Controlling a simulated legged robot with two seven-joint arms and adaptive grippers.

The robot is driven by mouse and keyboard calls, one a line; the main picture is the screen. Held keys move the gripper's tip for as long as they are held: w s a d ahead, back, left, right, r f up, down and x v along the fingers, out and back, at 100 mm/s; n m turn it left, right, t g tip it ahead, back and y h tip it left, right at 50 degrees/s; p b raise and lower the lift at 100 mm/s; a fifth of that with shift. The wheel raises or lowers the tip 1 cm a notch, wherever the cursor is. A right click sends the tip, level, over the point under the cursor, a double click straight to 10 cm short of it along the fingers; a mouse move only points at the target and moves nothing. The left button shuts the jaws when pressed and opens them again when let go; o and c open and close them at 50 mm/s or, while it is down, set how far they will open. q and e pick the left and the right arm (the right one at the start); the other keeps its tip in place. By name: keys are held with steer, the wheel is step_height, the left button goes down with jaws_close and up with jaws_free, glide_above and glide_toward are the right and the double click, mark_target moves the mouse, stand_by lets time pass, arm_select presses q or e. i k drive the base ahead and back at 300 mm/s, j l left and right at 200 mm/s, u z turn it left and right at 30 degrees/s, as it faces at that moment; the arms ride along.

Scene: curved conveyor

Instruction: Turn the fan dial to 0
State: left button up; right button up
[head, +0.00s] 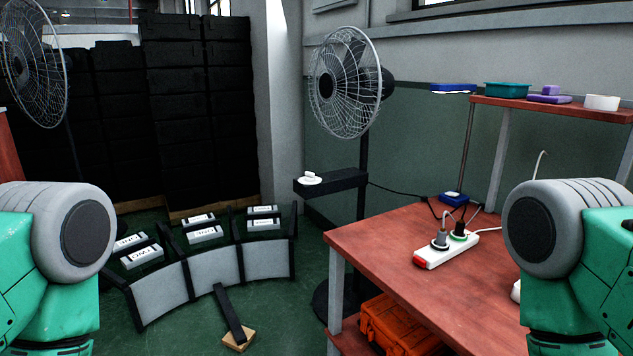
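A pedestal fan (345,85) with a wire cage stands near the middle of the head view, in front of the wall. Its fan dial (310,178) is a small white disc with a raised grip, on a dark box (345,182) attached to the fan's pole. The dial's markings are too small to read. Green and grey parts of my arms show at the left and right edges. Neither gripper is in the picture, and nothing of mine touches the dial.
A red-brown table (400,250) holds a white power strip (445,252) with plugs. An orange crate (395,322) sits beneath it. A curved conveyor (215,268) carries several labelled boxes at left. A second fan (35,65) stands far left. Green floor shows between conveyor and table.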

mark_target(310, 177)
steer(key=i+j+z, duration=0.1)
steer(key=z, duration=0.3)
steer(key=i+j+z, duration=0.45)
steer(key=z, duration=0.3)
steer(key=i+j+z, duration=0.15)
steer(key=z, duration=0.2)
steer(key=k+j, duration=0.05)
steer(key=j, duration=0.05)
